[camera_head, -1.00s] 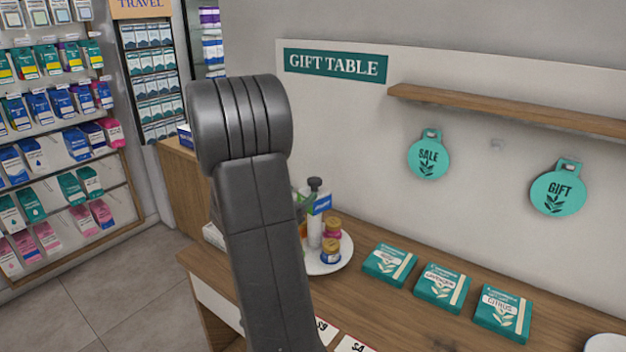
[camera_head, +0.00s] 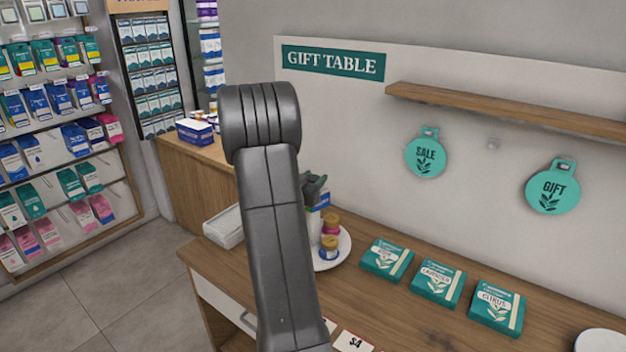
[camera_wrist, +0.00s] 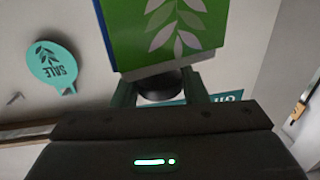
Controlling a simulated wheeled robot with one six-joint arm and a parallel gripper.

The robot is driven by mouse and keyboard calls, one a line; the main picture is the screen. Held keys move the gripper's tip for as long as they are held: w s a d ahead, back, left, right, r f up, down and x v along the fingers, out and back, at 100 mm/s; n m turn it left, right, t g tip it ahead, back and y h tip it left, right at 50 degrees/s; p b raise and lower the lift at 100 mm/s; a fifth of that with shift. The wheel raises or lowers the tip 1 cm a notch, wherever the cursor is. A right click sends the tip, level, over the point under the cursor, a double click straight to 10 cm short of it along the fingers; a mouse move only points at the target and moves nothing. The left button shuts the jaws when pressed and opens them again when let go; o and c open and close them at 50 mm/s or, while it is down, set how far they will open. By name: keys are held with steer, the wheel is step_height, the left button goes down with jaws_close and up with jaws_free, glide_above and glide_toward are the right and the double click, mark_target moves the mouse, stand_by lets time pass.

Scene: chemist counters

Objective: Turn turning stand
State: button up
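The turning stand (camera_head: 344,255) is a round white plate on the wooden gift table, with small yellow- and red-lidded jars (camera_head: 329,245). It carries a sign block with a blue face (camera_head: 322,201); a green leaf-marked face (camera_wrist: 175,35) fills the top of the wrist view. A black knob (camera_wrist: 160,85) sits on top of the block. My gripper (camera_head: 313,184) is at this knob, with one finger on each side of it in the wrist view (camera_wrist: 161,92). Whether the fingers press on the knob is unclear. My arm hides part of the stand in the head view.
Green boxes (camera_head: 437,284) lie in a row right of the stand. A white tray-like item (camera_head: 224,227) lies to the left. A wooden shelf (camera_head: 510,112) and round SALE (camera_head: 425,155) and GIFT (camera_head: 552,188) tags are on the wall. The table between has bare wood.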

jaws_close()
steer(key=y+b, duration=0.1)
steer(key=b, duration=0.1)
steer(key=n+t+y+b, duration=0.1)
steer(key=b, duration=0.1)
steer(key=shift+f+n, duration=0.2)
steer(key=shift+n, duration=0.1)
steer(key=shift+r+n+t+y+b, duration=0.3)
steer(key=shift+n+y+b, duration=0.3)
steer(key=shift+y+b, duration=0.4)
steer(key=o, duration=0.6)
jaws_free()
steer(key=shift+c, duration=0.2)
steer(key=shift+s, duration=0.1)
